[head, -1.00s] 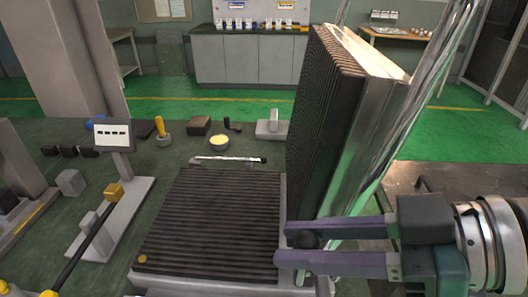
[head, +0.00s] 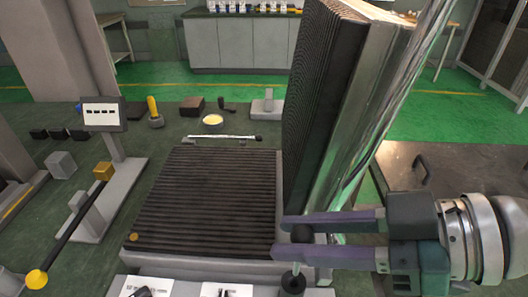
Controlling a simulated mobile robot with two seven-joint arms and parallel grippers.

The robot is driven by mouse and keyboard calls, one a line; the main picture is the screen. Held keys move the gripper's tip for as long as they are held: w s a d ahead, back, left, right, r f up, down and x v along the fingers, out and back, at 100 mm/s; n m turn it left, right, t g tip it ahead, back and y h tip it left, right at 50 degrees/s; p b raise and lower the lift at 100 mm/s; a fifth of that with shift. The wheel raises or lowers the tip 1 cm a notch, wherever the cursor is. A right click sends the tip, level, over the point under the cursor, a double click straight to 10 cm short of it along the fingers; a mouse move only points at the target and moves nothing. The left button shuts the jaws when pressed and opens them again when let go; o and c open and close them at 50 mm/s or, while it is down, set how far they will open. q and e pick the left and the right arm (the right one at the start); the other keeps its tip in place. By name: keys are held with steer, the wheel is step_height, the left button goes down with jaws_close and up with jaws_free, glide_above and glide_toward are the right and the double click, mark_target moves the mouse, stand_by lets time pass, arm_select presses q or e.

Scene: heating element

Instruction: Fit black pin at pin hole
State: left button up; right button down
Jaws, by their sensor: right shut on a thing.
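My right gripper (head: 288,236) comes in from the right, its purple fingers closed around a small black rounded piece (head: 302,233), which looks like the head of the black pin. This is at the right front corner of the ribbed dark plate (head: 215,200), by the foot of the upright ribbed panel (head: 322,90). Below the fingers a short pale shaft leads down to a dark round part (head: 293,283); I cannot tell whether it belongs to the held piece. The pin hole cannot be made out. My left gripper is out of view.
A grey stand with a sign (head: 102,114) and a black rod with a yellow ball (head: 37,278) are at left. A thin metal rod (head: 222,137) lies behind the plate. White cards (head: 148,287) lie in front. A shiny column rises beside the panel.

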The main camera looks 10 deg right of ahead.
steer(key=shift+f, duration=0.5)
stand_by(0.4)
stand_by(0.5)
steer(key=shift+p, duration=0.35)
stand_by(0.5)
steer(key=shift+p, duration=0.3)
steer(key=shift+f, duration=0.1)
steer(key=shift+f+b, duration=0.35)
steer(key=shift+b, duration=0.05)
